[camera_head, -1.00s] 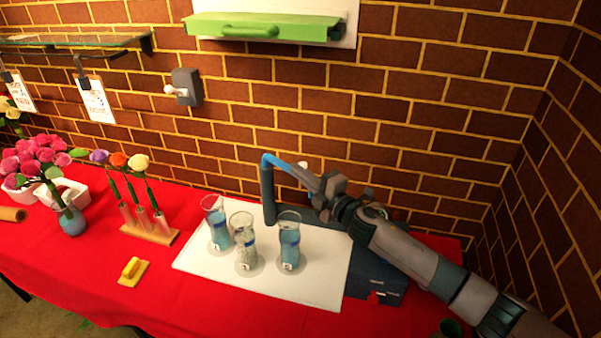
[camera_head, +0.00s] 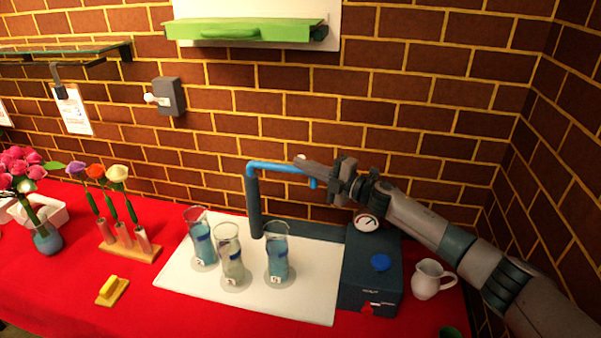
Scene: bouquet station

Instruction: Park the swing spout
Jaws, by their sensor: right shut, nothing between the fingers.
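The swing spout (camera_head: 272,166) is a blue arm on top of a dark upright post (camera_head: 254,207) behind the glasses. It points right, and its tip turns down at the right end. My right gripper (camera_head: 303,163) is shut with nothing held, its fingertips at the spout near the tip; whether they touch I cannot tell. The dark pump box (camera_head: 370,275) with a gauge and a blue knob stands to the right, under my right arm. My left gripper is not in view.
Several glasses of bluish water, one of them here (camera_head: 277,252), stand on a white mat (camera_head: 180,279). A white jug (camera_head: 430,280) is right of the box. A flower rack (camera_head: 130,248) and yellow block (camera_head: 112,291) are left. A green drawer (camera_head: 245,32) hangs above.

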